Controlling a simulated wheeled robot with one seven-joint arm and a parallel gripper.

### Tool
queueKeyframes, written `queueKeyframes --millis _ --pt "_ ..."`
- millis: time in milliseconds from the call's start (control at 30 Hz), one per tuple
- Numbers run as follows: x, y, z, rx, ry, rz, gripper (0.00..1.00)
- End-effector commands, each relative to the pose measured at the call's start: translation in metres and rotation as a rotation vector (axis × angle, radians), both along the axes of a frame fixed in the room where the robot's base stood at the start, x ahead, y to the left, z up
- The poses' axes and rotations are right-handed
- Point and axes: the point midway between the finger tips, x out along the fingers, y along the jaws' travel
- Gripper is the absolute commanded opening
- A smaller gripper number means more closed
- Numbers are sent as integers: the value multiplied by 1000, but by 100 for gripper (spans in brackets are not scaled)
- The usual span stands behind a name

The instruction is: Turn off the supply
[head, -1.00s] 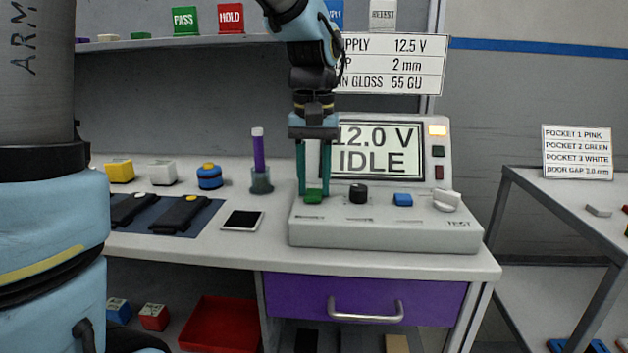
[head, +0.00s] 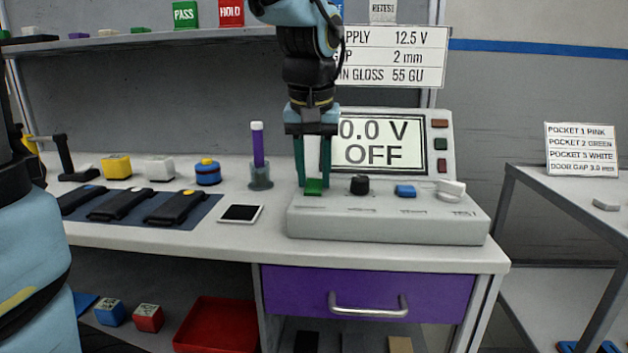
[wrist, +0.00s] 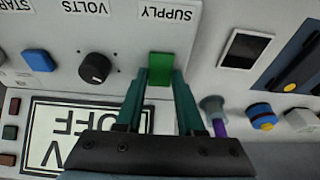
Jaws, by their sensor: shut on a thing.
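The supply unit (head: 385,228) is a grey console on the bench with a tilted screen (head: 384,143) that reads 0.0 V and OFF. Its green supply switch (head: 313,188) sits at the left of the panel, and it also shows in the wrist view (wrist: 160,66) beside the SUPPLY label (wrist: 170,15). My gripper (head: 314,182) points down over the switch, with its two teal fingers on either side of it. In the wrist view the fingertips (wrist: 160,72) are shut on the green switch.
A black knob (head: 359,185), a blue button (head: 405,191) and a white knob (head: 451,189) lie to the right of the switch. A purple stick in a holder (head: 259,165) stands to the left. Above the purple drawer (head: 368,291), the front strip of the bench is clear.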

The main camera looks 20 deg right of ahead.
Motion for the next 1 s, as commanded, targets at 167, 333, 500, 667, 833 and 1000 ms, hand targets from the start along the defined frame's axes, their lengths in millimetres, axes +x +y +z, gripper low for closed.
queueKeyframes --millis 167,333,500,667,833,1000 --pt "0 0 1 0 1 0 0" --pt "0 0 0 0 1 0 53" --pt "0 0 0 1 2 0 68" --pt "0 0 0 1 2 0 68" --pt "-1 0 10 0 0 1 68" --pt "-8 3 39 -3 -1 0 68"
